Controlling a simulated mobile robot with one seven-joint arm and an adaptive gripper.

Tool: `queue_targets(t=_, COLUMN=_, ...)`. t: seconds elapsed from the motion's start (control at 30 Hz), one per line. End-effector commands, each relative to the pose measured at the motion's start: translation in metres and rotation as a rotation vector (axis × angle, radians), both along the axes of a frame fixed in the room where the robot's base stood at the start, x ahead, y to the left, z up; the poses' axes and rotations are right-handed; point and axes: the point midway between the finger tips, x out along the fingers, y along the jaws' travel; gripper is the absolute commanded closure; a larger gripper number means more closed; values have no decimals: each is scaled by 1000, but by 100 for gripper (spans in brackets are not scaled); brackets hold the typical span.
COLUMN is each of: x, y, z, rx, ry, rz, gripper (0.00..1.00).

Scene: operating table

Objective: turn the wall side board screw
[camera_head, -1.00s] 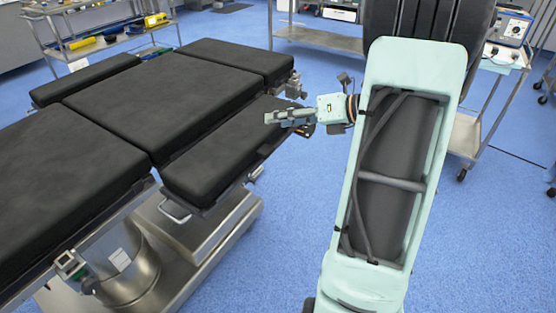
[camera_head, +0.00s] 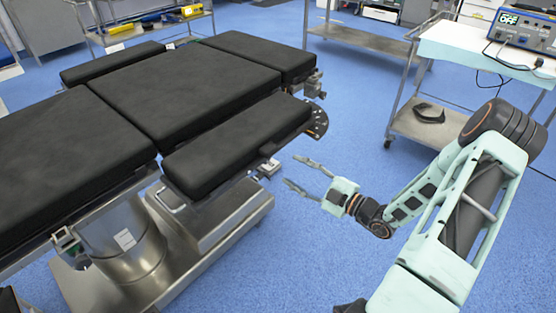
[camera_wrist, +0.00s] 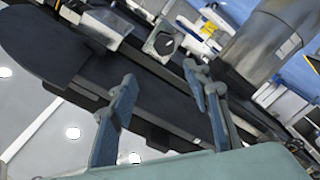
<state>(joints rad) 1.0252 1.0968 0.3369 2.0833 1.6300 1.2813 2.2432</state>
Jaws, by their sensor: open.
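The operating table has a narrow black side board (camera_head: 238,143) along its right side and another side board (camera_head: 112,62) along its far left side. A small metal clamp (camera_head: 268,168) sits under the edge of the right side board. I cannot tell for sure which part is the task's screw. My gripper (camera_head: 299,173) is open and empty, just right of that clamp and apart from it. In the wrist view, my gripper's two fingers (camera_wrist: 160,75) are spread below a dark square-faced knob (camera_wrist: 163,42) and a pale metal clamp (camera_wrist: 105,25) beside a black board.
The steel table column (camera_head: 130,240) stands below the table top. A metal clamp block (camera_head: 314,83) juts from the table's right corner. A steel cart (camera_head: 425,130) with a blue device (camera_head: 522,30) stands at the right. Blue floor (camera_head: 290,250) is clear in front of the table.

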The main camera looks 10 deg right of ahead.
Motion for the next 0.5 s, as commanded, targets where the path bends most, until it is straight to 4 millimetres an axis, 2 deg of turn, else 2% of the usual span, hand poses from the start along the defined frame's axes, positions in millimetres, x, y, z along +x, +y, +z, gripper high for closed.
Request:
queue_targets(t=0.1, x=1, y=5, z=-14, rx=61, ry=51, rz=-20, gripper=55)
queue_targets(t=0.27, x=10, y=13, z=-19, rx=77, ry=65, rz=-22, gripper=55)
queue_targets(t=0.5, x=44, y=40, z=-21, rx=73, ry=64, rz=-19, gripper=55)
